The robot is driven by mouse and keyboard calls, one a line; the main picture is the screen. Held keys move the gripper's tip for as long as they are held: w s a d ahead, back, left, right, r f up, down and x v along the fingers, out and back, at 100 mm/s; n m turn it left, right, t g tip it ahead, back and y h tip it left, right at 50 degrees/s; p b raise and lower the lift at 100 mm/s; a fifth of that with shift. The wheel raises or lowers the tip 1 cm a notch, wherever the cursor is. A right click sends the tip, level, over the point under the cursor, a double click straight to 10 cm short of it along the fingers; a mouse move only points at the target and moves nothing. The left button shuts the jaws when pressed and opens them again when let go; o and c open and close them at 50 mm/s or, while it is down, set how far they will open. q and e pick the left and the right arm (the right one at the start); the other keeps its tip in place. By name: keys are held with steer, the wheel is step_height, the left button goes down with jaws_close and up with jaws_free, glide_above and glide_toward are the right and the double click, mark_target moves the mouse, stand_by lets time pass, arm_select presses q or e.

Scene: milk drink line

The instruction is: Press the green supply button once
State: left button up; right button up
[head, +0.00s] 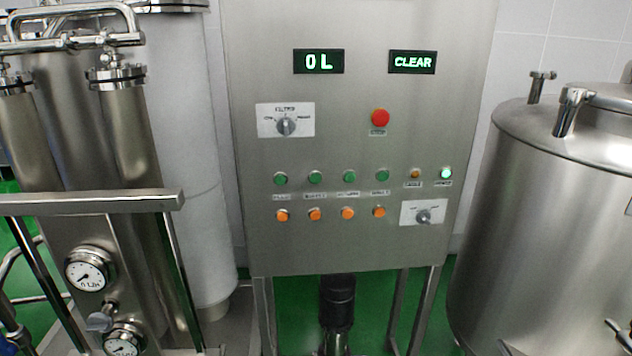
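The steel control panel (345,245) stands upright in the middle of the head view. A row of green buttons crosses its lower half: the first (280,178), the second (315,177), the third (349,176) and the fourth (382,175) from the left. Small labels sit under them, too blurred to tell surely which is the supply button. Orange buttons sit below, the leftmost (282,215) under the first green one. A brightly lit green lamp (446,173) is at the row's right end. Neither of my grippers is in view.
The displays read "0 L" (319,61) and "CLEAR" (412,62). A red button (380,118), a filter knob (286,126) and a lower knob (423,216) share the panel. Steel piping with gauges (90,276) stands left, a steel tank (550,220) right. The panel's front is unobstructed.

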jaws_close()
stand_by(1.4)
